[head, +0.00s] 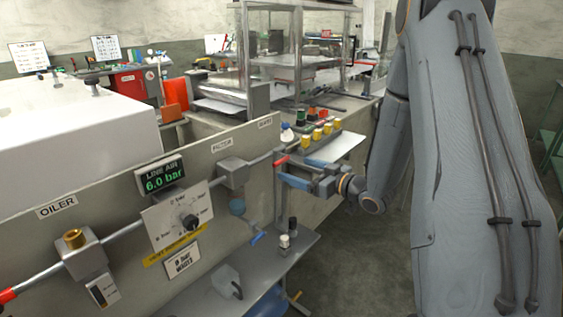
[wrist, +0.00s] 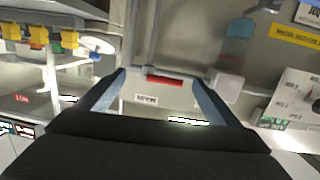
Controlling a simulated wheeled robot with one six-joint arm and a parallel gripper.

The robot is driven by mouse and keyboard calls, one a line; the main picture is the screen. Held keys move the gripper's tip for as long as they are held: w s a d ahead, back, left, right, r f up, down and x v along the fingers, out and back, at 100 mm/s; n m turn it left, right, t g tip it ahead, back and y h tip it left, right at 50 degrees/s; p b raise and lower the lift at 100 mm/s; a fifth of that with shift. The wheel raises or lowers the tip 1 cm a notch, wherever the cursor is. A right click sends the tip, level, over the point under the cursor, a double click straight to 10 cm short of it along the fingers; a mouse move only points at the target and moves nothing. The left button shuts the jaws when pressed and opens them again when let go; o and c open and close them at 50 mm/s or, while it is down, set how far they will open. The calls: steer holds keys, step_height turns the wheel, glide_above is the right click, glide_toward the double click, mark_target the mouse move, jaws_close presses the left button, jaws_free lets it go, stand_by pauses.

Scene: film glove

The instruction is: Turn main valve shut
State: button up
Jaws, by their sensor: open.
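The valve with a red handle (head: 281,160) is on the air pipe at the right end of the panel, below a small label (head: 265,122). In the wrist view the red handle (wrist: 163,81) lies crosswise, ahead of and between my fingertips. My gripper (head: 303,172) is open, its two blue-grey fingers pointing at the panel. In the wrist view my gripper (wrist: 166,76) has one finger on each side of the handle, with clear gaps. I cannot tell how far ahead the handle is. The line air display (head: 160,177) reads 6.0 bar.
Left along the panel are a filter block (head: 232,173), a dial plate (head: 178,217) and an oiler (head: 86,256). A blue lever (head: 257,238) hangs below the pipe. Yellow-capped items (head: 316,134) stand behind my gripper. A lower shelf (head: 205,303) holds small items.

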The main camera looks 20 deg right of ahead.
mark_target(283, 162)
steer(key=shift+n+t+y, duration=0.3)
steer(key=shift+y, duration=0.6)
steer(key=x, duration=0.2)
steer(key=p+x, duration=0.1)
steer(key=x, duration=0.1)
steer(key=r+x, duration=0.1)
steer(key=x, duration=0.2)
steer(key=shift+s+a+p, duration=0.2)
steer(key=shift+a+p, duration=0.1)
steer(key=c, duration=1.5)
steer(key=shift+a, duration=0.1)
